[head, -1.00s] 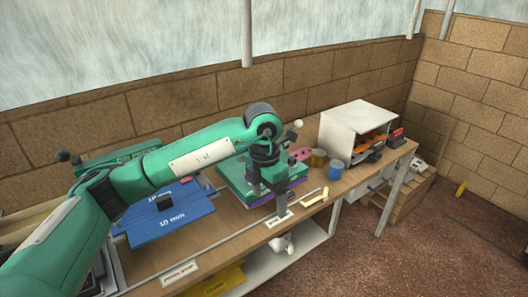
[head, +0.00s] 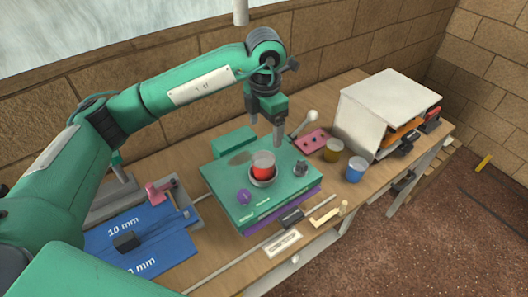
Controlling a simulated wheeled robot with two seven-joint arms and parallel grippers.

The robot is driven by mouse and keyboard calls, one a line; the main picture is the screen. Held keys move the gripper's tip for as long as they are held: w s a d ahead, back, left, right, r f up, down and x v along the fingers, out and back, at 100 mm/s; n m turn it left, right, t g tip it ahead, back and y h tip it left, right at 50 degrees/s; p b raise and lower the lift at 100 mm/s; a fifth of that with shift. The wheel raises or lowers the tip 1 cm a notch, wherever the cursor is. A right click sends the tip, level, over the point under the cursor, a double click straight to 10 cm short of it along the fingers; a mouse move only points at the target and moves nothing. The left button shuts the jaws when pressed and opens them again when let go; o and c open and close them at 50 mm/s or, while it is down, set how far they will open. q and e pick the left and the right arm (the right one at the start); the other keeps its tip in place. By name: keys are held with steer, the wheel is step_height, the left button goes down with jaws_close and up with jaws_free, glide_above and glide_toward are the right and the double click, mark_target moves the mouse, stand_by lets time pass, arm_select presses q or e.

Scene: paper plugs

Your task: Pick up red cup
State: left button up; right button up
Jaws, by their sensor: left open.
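My right gripper is not in view.
A pink block (head: 312,141), yellow cup (head: 333,150) and blue cup (head: 355,169) stand to the right, before a white cabinet (head: 390,97). A blue mat (head: 155,228) lies left.

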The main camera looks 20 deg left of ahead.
arm_select(q)
steer(key=p, duration=0.1)
glide_above(263, 159)
steer(key=f, duration=0.4)
steer(key=shift+d+f, duration=0.2)
steer(key=shift+f, duration=0.2)
steer(key=f, duration=0.2)
steer(key=f+p, duration=0.1)
steer(key=shift+w, duration=0.25)
steer(key=shift+f, duration=0.15)
steer(key=shift+s+a+f+p, duration=0.1)
steer(key=shift+f+p, duration=0.2)
steer(key=shift+p, duration=0.2)
step_height(263, 159, down, 3)
steer(key=shift+s+a+f+p, duration=0.1)
steer(key=shift+s+f+p, duration=0.1)
steer(key=shift+p, duration=0.65)
steer(key=shift+w+f, duration=0.1)
steer(key=shift+f, duration=0.35)
steer(key=shift+c, duration=0.2)
steer(key=c, duration=1)
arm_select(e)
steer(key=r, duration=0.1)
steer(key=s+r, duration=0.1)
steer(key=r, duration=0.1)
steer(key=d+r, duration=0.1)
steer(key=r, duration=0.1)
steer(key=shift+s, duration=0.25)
